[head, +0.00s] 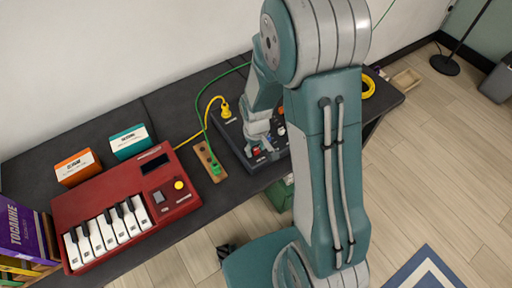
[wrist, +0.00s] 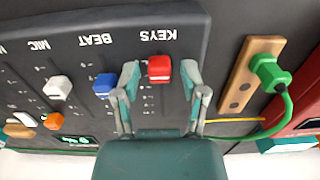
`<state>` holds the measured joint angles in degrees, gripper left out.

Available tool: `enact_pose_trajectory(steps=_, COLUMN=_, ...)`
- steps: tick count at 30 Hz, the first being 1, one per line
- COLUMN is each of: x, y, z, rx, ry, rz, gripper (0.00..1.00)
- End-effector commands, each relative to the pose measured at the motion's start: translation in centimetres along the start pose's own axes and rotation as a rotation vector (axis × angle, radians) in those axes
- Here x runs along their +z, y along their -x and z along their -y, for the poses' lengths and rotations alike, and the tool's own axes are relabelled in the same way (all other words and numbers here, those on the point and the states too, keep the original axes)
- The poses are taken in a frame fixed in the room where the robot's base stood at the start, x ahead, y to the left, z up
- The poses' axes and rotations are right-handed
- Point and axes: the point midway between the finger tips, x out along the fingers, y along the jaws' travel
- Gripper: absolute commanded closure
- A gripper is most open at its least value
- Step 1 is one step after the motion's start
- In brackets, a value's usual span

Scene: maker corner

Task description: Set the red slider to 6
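The dark mixer panel (wrist: 225,25) fills much of the wrist view, its lettering upside down; it also shows in the head view (head: 226,128). The red slider (wrist: 159,68) sits in the track labelled KEYS, close to the label end of its scale. My gripper (wrist: 160,72) is open, with one finger on each side of the red cap and a visible gap to each. Its fingers and palm hide parts of the track and scale, so I cannot read the slider's number. In the head view the red cap (head: 257,150) shows below my wrist.
A blue slider (wrist: 104,84) stands just left of my left finger, under BEAT. A white knob (wrist: 58,87) and an orange knob (wrist: 54,121) are farther left. A wooden strip (wrist: 240,80) with a green plug (wrist: 272,72) lies right. A red keyboard (head: 94,196) stands left on the table.

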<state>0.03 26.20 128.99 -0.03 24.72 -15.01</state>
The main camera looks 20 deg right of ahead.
Motion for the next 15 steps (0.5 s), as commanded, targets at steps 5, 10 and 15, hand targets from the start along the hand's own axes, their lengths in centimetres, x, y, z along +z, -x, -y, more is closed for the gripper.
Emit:
enact_pose_trajectory(steps=5, x=0.0, y=0.0, z=0.0, rx=0.0, ry=0.0, rz=0.001, gripper=1.0)
enact_pose_trajectory(steps=10, x=-0.2, y=0.0, z=0.0, rx=0.0, ry=0.0, rz=0.001, gripper=1.0)
enact_pose_trajectory(steps=15, x=-2.6, y=-0.1, z=0.0, rx=-0.001, ry=0.001, rz=0.001, gripper=1.0)
